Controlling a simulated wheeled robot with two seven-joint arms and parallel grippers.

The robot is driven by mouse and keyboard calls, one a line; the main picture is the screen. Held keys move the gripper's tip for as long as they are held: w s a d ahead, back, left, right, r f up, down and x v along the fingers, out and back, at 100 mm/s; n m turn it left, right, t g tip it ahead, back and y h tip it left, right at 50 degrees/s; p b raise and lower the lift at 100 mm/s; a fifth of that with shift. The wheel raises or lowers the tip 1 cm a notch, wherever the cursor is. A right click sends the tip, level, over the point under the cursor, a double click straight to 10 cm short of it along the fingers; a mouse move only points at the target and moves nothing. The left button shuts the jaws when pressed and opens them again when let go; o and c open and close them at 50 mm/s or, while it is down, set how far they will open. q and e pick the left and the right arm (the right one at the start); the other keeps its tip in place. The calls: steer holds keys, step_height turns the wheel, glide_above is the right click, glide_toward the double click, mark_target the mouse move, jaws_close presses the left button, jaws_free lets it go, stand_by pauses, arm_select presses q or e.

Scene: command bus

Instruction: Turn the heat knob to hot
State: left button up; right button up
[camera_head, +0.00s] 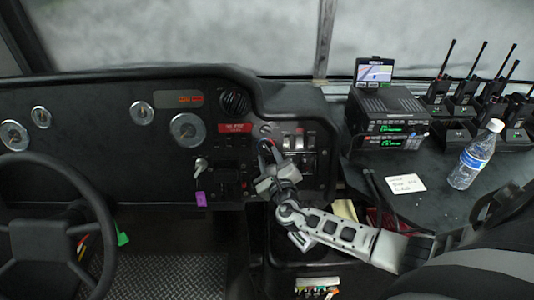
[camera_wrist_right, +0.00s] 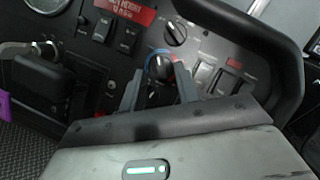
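The heat knob (camera_wrist_right: 159,94) is a black dial on the dark dashboard, with a blue and red arc around its upper side. In the right wrist view it shows between the two fingers of my right gripper (camera_wrist_right: 159,82). The fingers are apart, one on each side of the knob; I cannot tell whether they touch it. In the head view my right gripper (camera_head: 267,160) is up against the panel and hides most of the knob. A bit of the blue and red arc shows above it. My left gripper is not in view.
Another black knob (camera_wrist_right: 175,33) sits above the heat knob. Rocker switches (camera_wrist_right: 226,82) lie to its right and a red label (camera_wrist_right: 126,10) to its upper left. The steering wheel (camera_head: 103,225) is at the left. A bottle (camera_head: 475,155) and radios stand on the right console.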

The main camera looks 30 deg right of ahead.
mark_target(265, 148)
steer(key=shift+x, duration=1)
steer(key=shift+w+d, duration=0.1)
steer(key=shift+w, duration=0.15)
jaws_close()
